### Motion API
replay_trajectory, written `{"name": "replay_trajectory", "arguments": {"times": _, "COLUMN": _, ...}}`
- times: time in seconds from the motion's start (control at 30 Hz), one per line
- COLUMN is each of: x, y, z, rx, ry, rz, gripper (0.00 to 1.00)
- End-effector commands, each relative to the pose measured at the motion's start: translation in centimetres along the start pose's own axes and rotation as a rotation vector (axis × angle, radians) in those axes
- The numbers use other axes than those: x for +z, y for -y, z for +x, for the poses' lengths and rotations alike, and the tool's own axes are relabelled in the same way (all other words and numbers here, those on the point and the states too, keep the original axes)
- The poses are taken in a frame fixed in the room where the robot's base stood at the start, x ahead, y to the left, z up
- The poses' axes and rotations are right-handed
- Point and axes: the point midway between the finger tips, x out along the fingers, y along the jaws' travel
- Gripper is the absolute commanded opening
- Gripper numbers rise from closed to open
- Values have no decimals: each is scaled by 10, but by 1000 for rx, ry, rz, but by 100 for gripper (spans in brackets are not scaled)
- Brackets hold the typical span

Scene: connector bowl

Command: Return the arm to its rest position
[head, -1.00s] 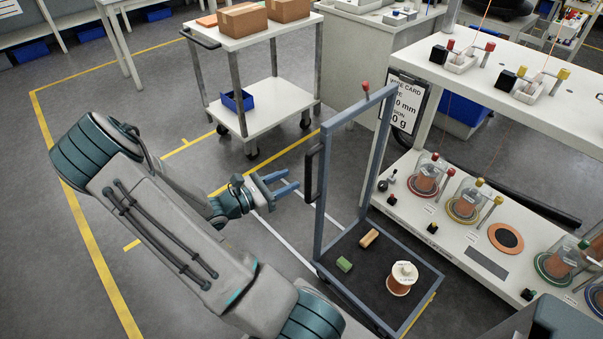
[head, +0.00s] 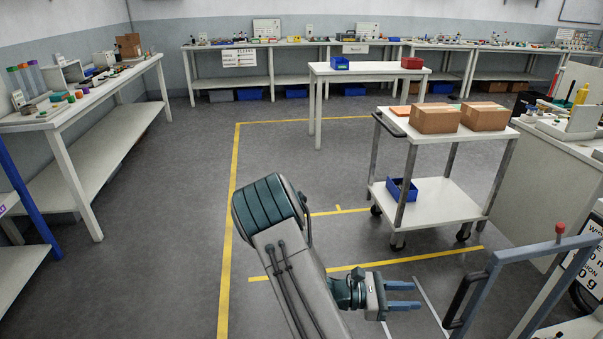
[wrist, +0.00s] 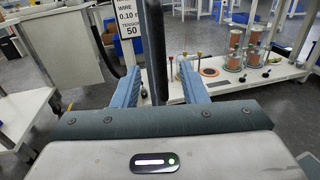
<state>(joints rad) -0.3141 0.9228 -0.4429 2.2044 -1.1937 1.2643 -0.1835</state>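My gripper (head: 402,295) is at the bottom centre of the head view, with its two blue-grey fingers pointing right and a gap between them. It also shows in the wrist view (wrist: 163,88), where the fingers stand apart with nothing held between them. My arm is folded, its elbow raised and the forearm coming down towards the gripper. The fingertips are left of the grey cart frame (head: 511,266) and its black handle (head: 468,298), apart from them in the head view.
A white trolley (head: 440,192) with cardboard boxes (head: 434,118) and a blue bin (head: 401,190) stands behind the gripper. Benches line the left and back walls. Open floor (head: 180,230) lies left of my arm. In the wrist view, a shelf holds copper spools (wrist: 233,62).

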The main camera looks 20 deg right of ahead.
Motion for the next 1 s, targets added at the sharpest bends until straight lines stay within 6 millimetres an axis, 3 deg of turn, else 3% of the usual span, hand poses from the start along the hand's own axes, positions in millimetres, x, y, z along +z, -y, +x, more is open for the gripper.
{"name": "replay_trajectory", "arguments": {"times": 0.17, "x": 10, "y": 8, "z": -3, "rx": -43, "ry": -60, "rz": 48, "gripper": 39}}
{"name": "replay_trajectory", "arguments": {"times": 0.37, "x": 38, "y": 33, "z": -19, "rx": -185, "ry": -262, "rz": 208, "gripper": 39}}
{"name": "replay_trajectory", "arguments": {"times": 0.67, "x": 83, "y": 68, "z": -59, "rx": -407, "ry": -597, "rz": 469, "gripper": 39}}
{"name": "replay_trajectory", "arguments": {"times": 1.0, "x": 146, "y": 99, "z": -113, "rx": -625, "ry": -967, "rz": 753, "gripper": 39}}
